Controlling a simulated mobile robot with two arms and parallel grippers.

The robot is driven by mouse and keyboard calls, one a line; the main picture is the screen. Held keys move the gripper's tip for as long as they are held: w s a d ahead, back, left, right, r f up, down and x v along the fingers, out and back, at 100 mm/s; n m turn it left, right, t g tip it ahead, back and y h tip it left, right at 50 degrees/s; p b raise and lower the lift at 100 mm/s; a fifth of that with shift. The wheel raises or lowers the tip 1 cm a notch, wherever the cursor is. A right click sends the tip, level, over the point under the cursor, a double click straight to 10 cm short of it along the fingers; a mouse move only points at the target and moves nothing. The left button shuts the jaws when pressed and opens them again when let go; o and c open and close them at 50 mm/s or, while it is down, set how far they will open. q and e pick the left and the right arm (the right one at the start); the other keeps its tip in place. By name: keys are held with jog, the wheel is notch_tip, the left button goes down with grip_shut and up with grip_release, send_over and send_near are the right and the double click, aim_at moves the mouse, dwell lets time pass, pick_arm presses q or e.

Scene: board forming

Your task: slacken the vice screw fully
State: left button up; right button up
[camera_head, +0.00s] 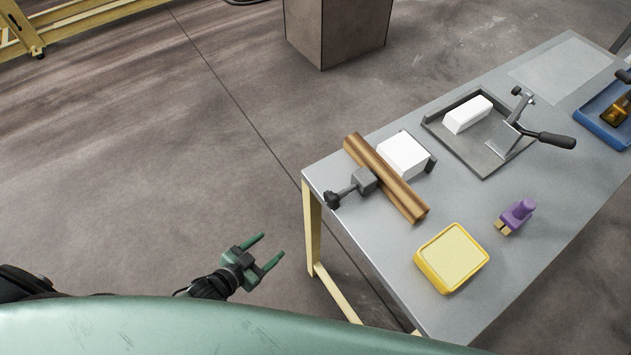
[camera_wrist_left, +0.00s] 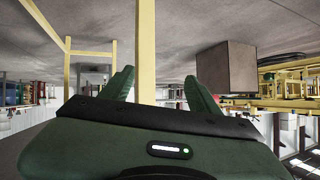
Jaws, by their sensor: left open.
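The vice at the left end of the grey table has a dark screw with a black knob (camera_head: 333,199) at its outer end and a grey block (camera_head: 365,180) beside the wood. A brown wooden piece (camera_head: 385,178) lies across it, with a white block (camera_head: 404,155) on its far side. Whether the screw is tight cannot be told. My left gripper (camera_head: 268,249), green with two fingers apart, is open and empty over the floor, left of the table and apart from the vice. Its fingers also show in the left wrist view (camera_wrist_left: 160,88). My right gripper is not in view.
On the table (camera_head: 375,262) are a yellow tray (camera_head: 453,258), a purple-handled tool (camera_head: 517,215), and a dark tray (camera_head: 482,160) with a white block (camera_head: 467,114) and a lever. A blue tray (camera_head: 598,128) is at the far right. A yellow table leg (camera_head: 312,230) stands near my left gripper.

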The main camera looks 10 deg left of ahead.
pick_arm(q)
jog(key=w+d+r+m+t+h, duration=0.1)
jog(key=w+d+r+h, duration=0.15)
jog(key=r, duration=0.25)
jog(key=w+d+r+m+h, duration=0.1)
jog(key=d+r, duration=0.2)
jog(key=r, duration=0.3)
jog(key=m+h+b, duration=0.1)
jog(key=m+h, duration=0.1)
jog(key=h, duration=0.2)
send_near(341, 193)
jog(key=shift+w+d+f+t, duration=0.15)
jog(key=shift+w+d+f, duration=0.05)
jog(key=shift+w+d, duration=0.25)
jog(key=shift+w+d+f+t, duration=0.15)
jog(key=shift+w+d+f, duration=0.1)
jog(key=shift+w+d, duration=0.15)
jog(key=x, duration=0.7)
jog(key=shift+w+d+r+p, duration=0.1)
jog(key=shift+d+p, duration=0.2)
jog(key=shift+p, duration=0.05)
grip_shut()
jog(key=n, duration=0.4)
jog(key=shift+a, duration=0.1)
grip_release()
jog(key=shift+w, duration=0.1)
